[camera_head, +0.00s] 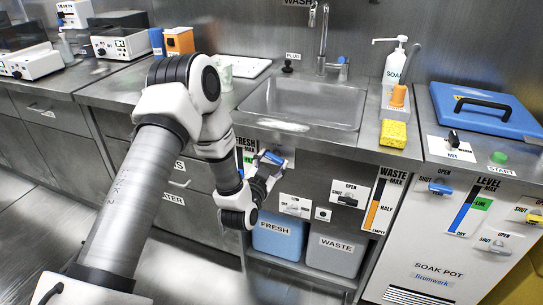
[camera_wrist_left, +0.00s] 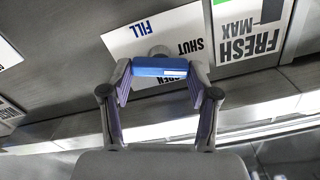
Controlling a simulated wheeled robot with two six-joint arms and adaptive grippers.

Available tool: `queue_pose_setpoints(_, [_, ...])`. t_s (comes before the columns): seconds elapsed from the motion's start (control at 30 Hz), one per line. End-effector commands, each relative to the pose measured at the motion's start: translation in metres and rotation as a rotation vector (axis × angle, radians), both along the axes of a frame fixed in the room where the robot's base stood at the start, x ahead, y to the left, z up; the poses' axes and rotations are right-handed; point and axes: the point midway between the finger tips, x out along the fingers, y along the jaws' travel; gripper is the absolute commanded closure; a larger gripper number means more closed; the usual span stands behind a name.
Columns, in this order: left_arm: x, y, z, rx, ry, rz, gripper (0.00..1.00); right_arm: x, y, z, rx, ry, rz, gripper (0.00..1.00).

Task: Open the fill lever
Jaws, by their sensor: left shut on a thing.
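The fill lever is a blue handle (camera_wrist_left: 158,68) on a white placard (camera_wrist_left: 125,42) marked FILL and SHUT, with the OPEN word partly covered. In the left wrist view the placard reads upside down. My left gripper (camera_wrist_left: 160,75) is shut on the blue handle, one finger at each end of it. In the head view the blue lever (camera_head: 272,157) shows on the cabinet front below the sink, with my left gripper (camera_head: 264,172) at it. My left wrist hides part of the placard there. My right gripper is not in view.
A FRESH level gauge (camera_head: 247,152) is beside the fill placard. Blue FRESH (camera_head: 278,235) and grey WASTE (camera_head: 335,255) containers stand below. Other levers and a WASTE gauge (camera_head: 382,205) are to the right. The counter edge and sink (camera_head: 305,100) overhang the lever.

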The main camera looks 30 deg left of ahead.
Motion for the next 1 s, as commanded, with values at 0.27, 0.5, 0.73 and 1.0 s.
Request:
queue_pose_setpoints(0.27, [0.001, 0.0, 0.0, -0.002, -0.005, 0.0, 0.15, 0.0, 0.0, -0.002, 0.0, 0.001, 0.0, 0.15])
queue_pose_setpoints(0.5, [0.0, 0.0, 0.0, -0.003, -0.004, 0.001, 0.15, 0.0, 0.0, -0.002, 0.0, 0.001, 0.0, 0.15])
queue_pose_setpoints(0.73, [-0.016, -0.004, -0.001, -0.006, -0.001, 0.0, 0.15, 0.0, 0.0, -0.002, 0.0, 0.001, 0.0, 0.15])
queue_pose_setpoints(1.0, [-0.082, -0.02, -0.002, -0.006, 0.002, 0.0, 0.15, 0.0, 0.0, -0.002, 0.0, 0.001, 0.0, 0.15])
